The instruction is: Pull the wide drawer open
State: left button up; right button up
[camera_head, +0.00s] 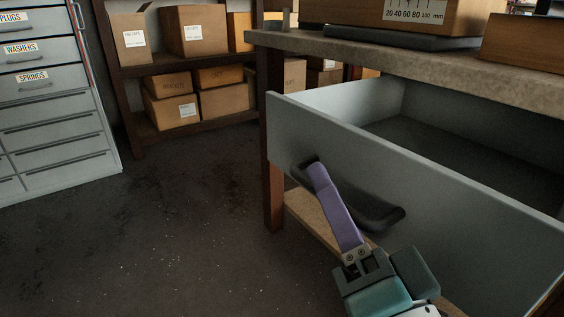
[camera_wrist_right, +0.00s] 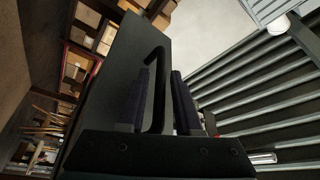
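The wide grey drawer (camera_head: 330,150) sits under the workbench top and stands well open, its empty inside showing behind the front panel. Its dark bar handle (camera_head: 379,211) is on the front panel. My right gripper (camera_head: 318,175) is at the handle, its purple finger lying across the bar in the head view. In the right wrist view, the handle (camera_wrist_right: 158,95) runs between the two dark fingers of my right gripper (camera_wrist_right: 160,90), which stand close on either side of it. It appears shut on the handle. My left gripper is not in view.
The workbench top (camera_head: 440,65) carries boxes and a flat dark plate. A wooden leg (camera_head: 274,190) stands below the drawer's left end. A shelf with cardboard boxes (camera_head: 190,30) is behind, and a grey cabinet (camera_head: 55,110) at left. The floor (camera_head: 170,230) between is clear.

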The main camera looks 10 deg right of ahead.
jog(key=shift+o, duration=0.7)
jog(key=shift+s+f, duration=0.1)
jog(key=shift+s, duration=0.2)
jog(key=p+v, duration=0.1)
jog(key=v, duration=0.8)
jog(key=shift+s, duration=0.15)
